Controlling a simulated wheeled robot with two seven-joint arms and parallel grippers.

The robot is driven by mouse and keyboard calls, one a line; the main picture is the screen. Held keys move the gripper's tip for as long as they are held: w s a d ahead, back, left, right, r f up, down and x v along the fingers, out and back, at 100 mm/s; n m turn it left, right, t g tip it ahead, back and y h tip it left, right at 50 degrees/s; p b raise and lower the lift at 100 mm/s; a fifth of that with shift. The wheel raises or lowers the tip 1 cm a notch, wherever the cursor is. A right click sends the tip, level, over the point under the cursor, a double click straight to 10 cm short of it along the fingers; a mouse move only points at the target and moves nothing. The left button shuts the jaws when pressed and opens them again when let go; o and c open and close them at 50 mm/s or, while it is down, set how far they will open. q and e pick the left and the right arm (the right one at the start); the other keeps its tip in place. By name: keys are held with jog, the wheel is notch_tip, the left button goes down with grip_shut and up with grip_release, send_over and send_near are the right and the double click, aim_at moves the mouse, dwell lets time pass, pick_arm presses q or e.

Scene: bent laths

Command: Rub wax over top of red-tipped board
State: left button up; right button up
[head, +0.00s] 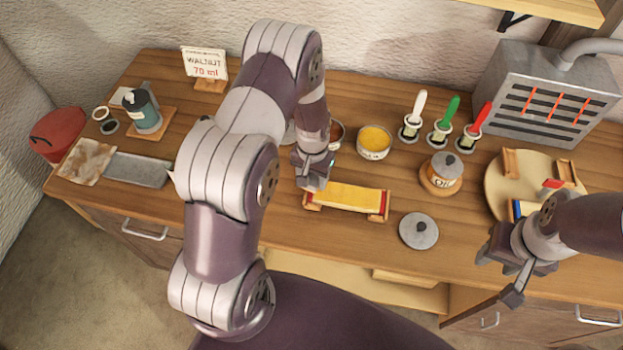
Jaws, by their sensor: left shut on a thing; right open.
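A pale yellow board (350,197) lies across two low wooden supports near the middle of the bench, with red at its ends. My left gripper (312,184) is over the board's left end, pointing down. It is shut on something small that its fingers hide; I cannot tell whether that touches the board. An open tin of yellow wax (375,138) stands just behind the board. My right gripper (498,279) is open and empty at the bench's front edge, on the right.
A grey lid (419,230) lies right of the board, near an oil pot (442,170). Several colour-handled brushes (442,120) stand behind. A round board (497,184) with wooden blocks and red and blue pieces is partly behind my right arm. A grey heater (545,95) stands back right.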

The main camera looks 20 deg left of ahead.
pick_arm(q)
jog(key=r+p, duration=0.1)
jog(key=r, duration=0.2)
jog(key=shift+d+p, duration=0.35)
jog(key=shift+d, duration=0.05)
jog(key=shift+s+a+r+p, duration=0.1)
jog(key=shift+a+r+p, duration=0.15)
jog(key=shift+r+p, duration=0.7)
jog(key=shift+r, duration=0.3)
jog(key=shift+d+r, duration=0.15)
